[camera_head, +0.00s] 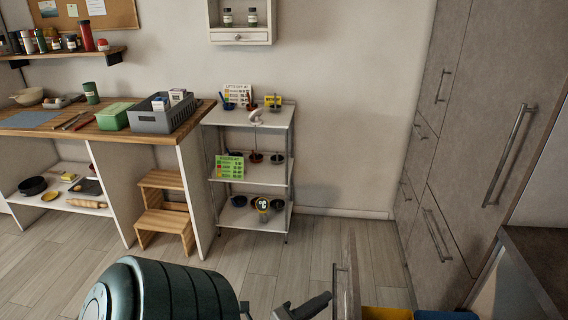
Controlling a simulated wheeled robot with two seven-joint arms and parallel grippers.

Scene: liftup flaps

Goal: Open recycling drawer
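The recycling drawer stands out from the cabinets at the bottom centre. Its grey-brown front panel (350,275) is seen nearly edge-on, with a thin upright-looking handle (335,288) on its left side. Behind the panel, a yellow bin (386,313) and a blue bin (446,316) show at the lower edge. My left arm is the large dark green shape at the bottom left. My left gripper (305,307) is just left of the handle, cut off by the picture's lower edge. I cannot tell whether its fingers touch the handle or how far apart they are. My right gripper is out of view.
Tall grey cabinets (450,150) with bar handles line the right side. A dark countertop (540,262) is at the lower right. A wire-frame shelf (250,165), a wooden step stool (165,210) and a workbench (70,130) stand behind. Open floor (310,240) lies between.

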